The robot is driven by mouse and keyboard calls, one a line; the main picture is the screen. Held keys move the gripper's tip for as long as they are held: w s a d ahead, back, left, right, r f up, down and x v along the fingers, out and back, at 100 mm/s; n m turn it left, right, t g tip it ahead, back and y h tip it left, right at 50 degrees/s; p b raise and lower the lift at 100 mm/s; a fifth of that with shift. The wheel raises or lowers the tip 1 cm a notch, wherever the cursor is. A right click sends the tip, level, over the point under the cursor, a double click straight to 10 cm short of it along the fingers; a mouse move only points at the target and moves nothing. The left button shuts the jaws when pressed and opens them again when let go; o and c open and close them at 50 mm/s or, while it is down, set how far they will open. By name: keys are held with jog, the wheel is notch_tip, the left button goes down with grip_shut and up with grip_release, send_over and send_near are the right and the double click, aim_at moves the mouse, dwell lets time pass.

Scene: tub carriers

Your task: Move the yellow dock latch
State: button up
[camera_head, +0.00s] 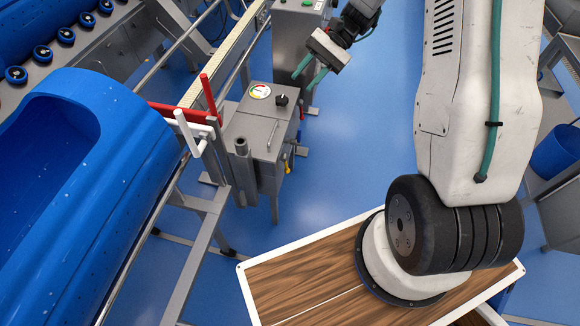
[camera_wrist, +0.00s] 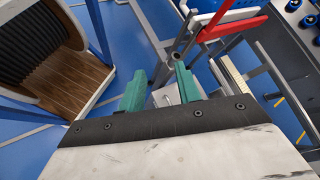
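A small yellow part (camera_head: 286,167) shows low on the right side of the grey metal cabinet (camera_head: 262,128) in the head view; it may be the dock latch, but it is too small to tell its shape. My gripper (camera_head: 302,84) is up and to the right of the cabinet, well above the yellow part and apart from it. Its two teal fingers are spread with nothing between them. In the wrist view the open gripper (camera_wrist: 160,72) points toward a grey post and metal surface. I cannot make out the yellow part there.
A large blue tub (camera_head: 110,160) lies on the rails at left. A red bar (camera_head: 207,97) and a white lever (camera_head: 188,128) stand at its end, beside the cabinet. A second grey cabinet (camera_head: 297,40) stands behind. Blue floor (camera_head: 345,170) is clear to the right.

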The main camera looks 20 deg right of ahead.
jog(key=w+d+f+m+t+y, duration=0.1)
jog(key=w+f+m+y, duration=0.1)
jog(key=f, duration=0.4)
jog(key=w+d+f+m+t+y, duration=0.1)
jog(key=w+d+f+m, duration=0.1)
jog(key=f, duration=0.5)
jog(key=m+t+y, duration=0.2)
jog(key=m+t, duration=0.7)
jog(key=m, duration=0.2)
send_near(286, 165)
jog(key=f, duration=0.2)
jog(key=x, duration=0.7)
jog(key=shift+w+r, duration=0.2)
jog(key=shift+w, duration=0.25)
jog(key=shift+a, duration=0.1)
grip_shut()
